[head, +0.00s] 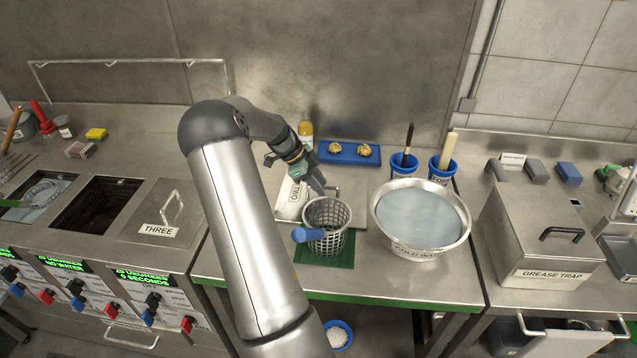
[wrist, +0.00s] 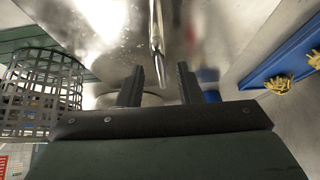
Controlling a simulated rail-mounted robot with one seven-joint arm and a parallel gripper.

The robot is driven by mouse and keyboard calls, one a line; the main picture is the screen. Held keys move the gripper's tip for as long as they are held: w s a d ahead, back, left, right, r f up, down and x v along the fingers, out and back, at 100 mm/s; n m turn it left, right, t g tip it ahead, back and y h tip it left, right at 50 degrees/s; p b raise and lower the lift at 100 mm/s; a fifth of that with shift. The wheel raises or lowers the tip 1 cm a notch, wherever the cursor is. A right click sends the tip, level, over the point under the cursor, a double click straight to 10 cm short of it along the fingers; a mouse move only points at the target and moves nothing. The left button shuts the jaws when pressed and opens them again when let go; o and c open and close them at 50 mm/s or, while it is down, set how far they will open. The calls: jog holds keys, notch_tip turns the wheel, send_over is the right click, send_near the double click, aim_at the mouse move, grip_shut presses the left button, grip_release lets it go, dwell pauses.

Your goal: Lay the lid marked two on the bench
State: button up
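The lid marked two (head: 291,208) lies on the bench behind the wire basket, its white label showing to the left of my gripper. My gripper (head: 318,187) is low over the lid, beside its handle, and partly hides it. In the wrist view my gripper (wrist: 158,80) is open, its two dark fingers apart. The lid's metal handle (wrist: 156,30) runs between and beyond the fingers, with a visible gap on each side. The shiny lid surface (wrist: 118,45) lies beneath. Whether the handle is fully within the fingers' reach is hard to tell.
The basket (head: 328,222) with a blue handle stands on a green mat (head: 330,256) just in front. A basin (head: 420,215) of pale water stands to the right. A blue tray (head: 349,153) with two yellowish pieces lies behind. An open well (head: 95,203) and lid three (head: 160,215) are left.

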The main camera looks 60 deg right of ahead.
jog(key=b+v, duration=0.1)
jog(key=v, duration=1.1)
jog(key=shift+b, duration=0.3)
jog(key=s+a+r+n+t+y, duration=0.1)
jog(key=a+r+n+t, duration=0.15)
jog(key=a+n, duration=0.95)
jog(key=a+r+n+t+y, duration=0.1)
jog(key=a+n+t, duration=0.3)
jog(key=a, duration=1.4)
jog(key=s+a+f+n, duration=0.3)
jog(key=s+a+n, duration=1)
jog(key=a+n, duration=0.2)
jog(key=shift+a+f+y, duration=0.15)
jog(key=shift+a+y, duration=0.25)
jog(key=shift+a, duration=0.25)
